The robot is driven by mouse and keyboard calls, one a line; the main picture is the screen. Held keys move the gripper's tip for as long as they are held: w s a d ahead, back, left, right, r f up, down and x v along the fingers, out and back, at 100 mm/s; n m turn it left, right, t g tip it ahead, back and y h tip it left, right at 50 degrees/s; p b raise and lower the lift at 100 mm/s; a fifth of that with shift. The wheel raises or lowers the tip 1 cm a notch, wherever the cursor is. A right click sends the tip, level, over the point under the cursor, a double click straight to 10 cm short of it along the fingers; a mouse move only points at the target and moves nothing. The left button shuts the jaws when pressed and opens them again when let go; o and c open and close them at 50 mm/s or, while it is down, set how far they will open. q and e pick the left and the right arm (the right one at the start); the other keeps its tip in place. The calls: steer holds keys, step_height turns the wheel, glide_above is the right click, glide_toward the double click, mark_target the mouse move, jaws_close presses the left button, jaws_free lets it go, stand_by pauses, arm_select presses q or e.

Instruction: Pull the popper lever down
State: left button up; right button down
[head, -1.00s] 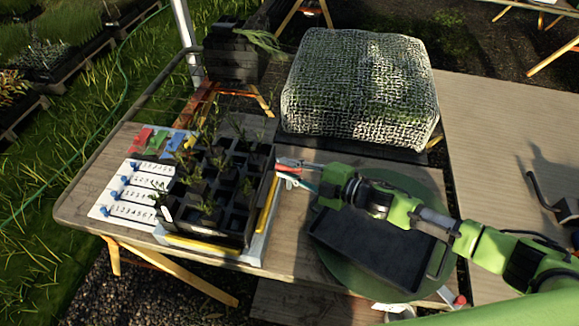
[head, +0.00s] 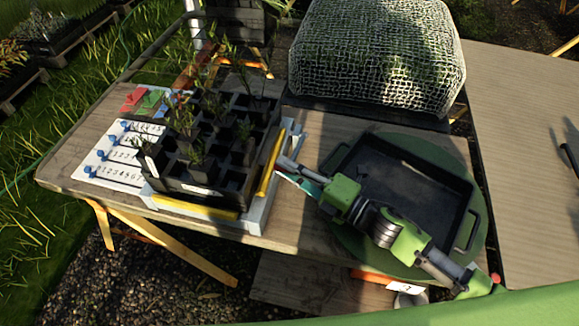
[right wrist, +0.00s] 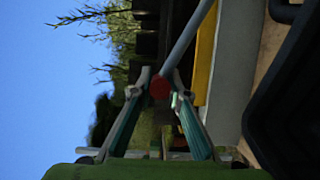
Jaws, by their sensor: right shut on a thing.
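The popper is a pale frame (head: 257,217) with yellow bars (head: 271,163), standing on the left table under a black cell tray (head: 190,184) of seedlings. The popper lever shows in the right wrist view as a grey rod (right wrist: 190,43) with a red knob (right wrist: 159,88) at its end. My right gripper (head: 284,170) is beside the popper's right side in the head view. In the right wrist view its fingertips (right wrist: 159,80) are shut on the lever at the knob. The lever is hard to make out in the head view. My left gripper is not in view.
An empty black tray (head: 412,178) sits on a green round plate (head: 345,252), partly under my right arm. A netted block (head: 375,55) stands behind it. A white numbered board (head: 108,167) lies left of the popper. Another table (head: 520,150) is at right.

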steer(key=shift+f, duration=0.3)
steer(key=c, duration=2)
jaws_free()
steer(key=shift+o, duration=0.2)
steer(key=shift+s, duration=0.15)
steer(key=v, duration=1.2)
